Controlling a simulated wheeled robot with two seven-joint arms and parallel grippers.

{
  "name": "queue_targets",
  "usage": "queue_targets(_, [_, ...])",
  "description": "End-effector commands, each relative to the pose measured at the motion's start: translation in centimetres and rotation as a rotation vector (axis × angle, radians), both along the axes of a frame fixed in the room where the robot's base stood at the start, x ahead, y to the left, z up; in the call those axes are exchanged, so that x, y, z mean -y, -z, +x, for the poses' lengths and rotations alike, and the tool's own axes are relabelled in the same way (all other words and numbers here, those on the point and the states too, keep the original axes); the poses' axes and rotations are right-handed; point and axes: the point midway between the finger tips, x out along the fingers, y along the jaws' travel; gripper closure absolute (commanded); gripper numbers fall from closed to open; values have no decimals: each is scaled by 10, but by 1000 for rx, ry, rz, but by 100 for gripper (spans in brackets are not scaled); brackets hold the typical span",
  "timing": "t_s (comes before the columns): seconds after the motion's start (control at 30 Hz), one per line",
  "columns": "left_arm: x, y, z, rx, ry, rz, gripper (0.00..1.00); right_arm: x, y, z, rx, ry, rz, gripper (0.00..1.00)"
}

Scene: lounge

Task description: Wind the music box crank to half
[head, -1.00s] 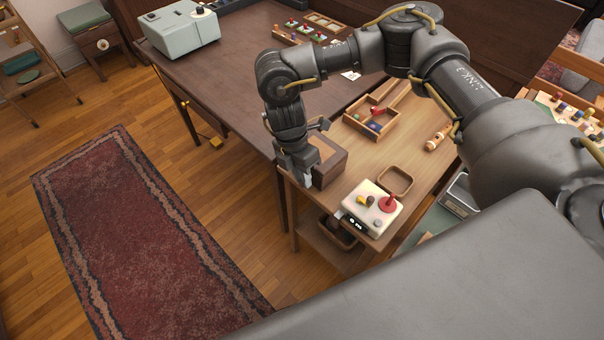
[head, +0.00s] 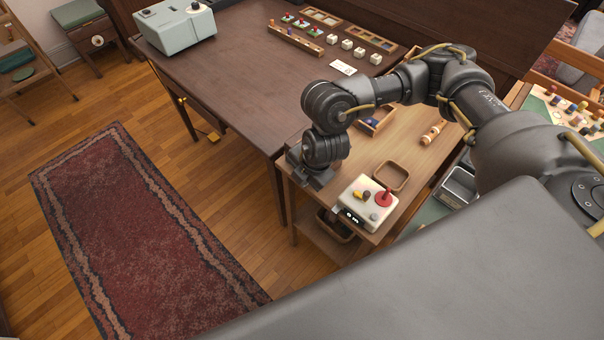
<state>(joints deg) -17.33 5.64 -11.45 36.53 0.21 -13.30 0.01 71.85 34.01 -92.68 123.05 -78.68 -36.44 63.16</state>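My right gripper (head: 314,178) comes in from the right and hangs pointing down over the left end of the light wood side table (head: 402,150). Its fingertips are hidden under the wrist, so I cannot tell whether they are open or shut. The brown wooden box that stood at this spot earlier, likely the music box, is now covered by my gripper and wrist. No crank can be made out, and whether I touch it is hidden. My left gripper is not in view.
A cream control box (head: 366,202) with a red joystick stands just right of my gripper, near an empty wooden tray (head: 391,177). A dark table (head: 250,80) adjoins behind, with a grey-green device (head: 175,27). A red rug (head: 140,230) lies on the floor left.

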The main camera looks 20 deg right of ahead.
Motion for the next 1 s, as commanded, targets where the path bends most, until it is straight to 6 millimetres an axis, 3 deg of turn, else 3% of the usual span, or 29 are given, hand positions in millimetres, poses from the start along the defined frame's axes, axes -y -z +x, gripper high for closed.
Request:
queue_targets(0.57, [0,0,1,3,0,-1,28,0,2,0,33,-1,12,100])
queue_targets(0.6, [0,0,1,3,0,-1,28,1,2,-1,33,-1,12,80])
queue_targets(0.73, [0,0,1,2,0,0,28,0,2,0,33,-1,12,62])
queue_targets(1.0, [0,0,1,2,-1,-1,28,0,1,-1,34,-1,13,62])
